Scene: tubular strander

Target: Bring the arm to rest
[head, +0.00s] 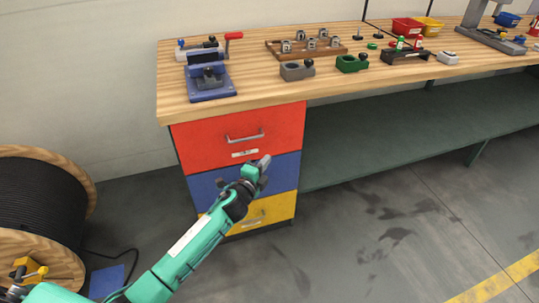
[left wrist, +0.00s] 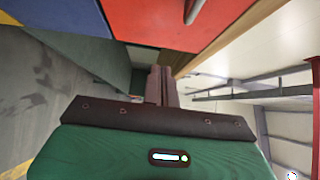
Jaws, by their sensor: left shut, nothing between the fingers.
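My left arm reaches in from the bottom left in the head view. Its left gripper (head: 264,162) is in front of the blue drawer of the cabinet, below the table top. The fingers are shut and empty. In the left wrist view the gripper (left wrist: 161,72) shows its two fingers side by side, touching, with nothing between them. The red drawer (head: 240,135) shows just above the gripper, and the red drawer front also fills the top of the left wrist view (left wrist: 160,18). My right gripper does not show in either view.
The wooden workbench (head: 260,92) holds a blue fixture (head: 209,80), a wooden rack (head: 275,48), a grey block (head: 296,71) and a green block (head: 351,64). A large cable reel (head: 88,170) stands at the left. The floor (head: 380,240) to the right is clear.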

